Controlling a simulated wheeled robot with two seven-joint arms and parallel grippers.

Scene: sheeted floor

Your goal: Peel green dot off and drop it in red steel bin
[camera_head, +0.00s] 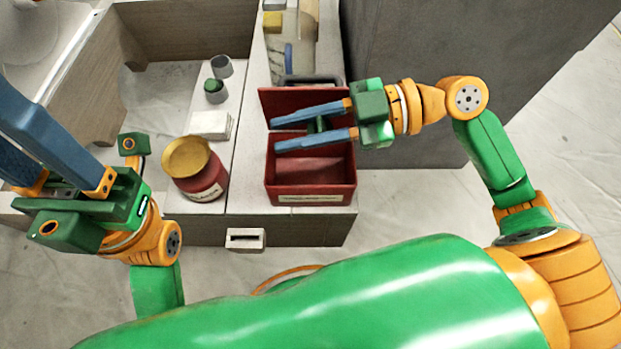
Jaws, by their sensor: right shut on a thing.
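The red steel bin (311,196) stands open on the bench, with a pale label on its front and its red lid raised behind it. My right gripper (274,135) reaches in from the right above the bin's back part. Its blue fingers are shut on a small dark green piece (317,125), which looks like the green dot; its shape is partly hidden. My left gripper (6,118) is at the far left, away from the bin, its blue fingers apart and no object visible between them. Its tips lie at the picture's edge.
A red can with a gold lid (199,168) stands left of the bin. Behind it are a white block (209,125), a small green-topped grey pot (215,91) and a grey cup (222,66). A grey cabinet (430,60) stands at the right.

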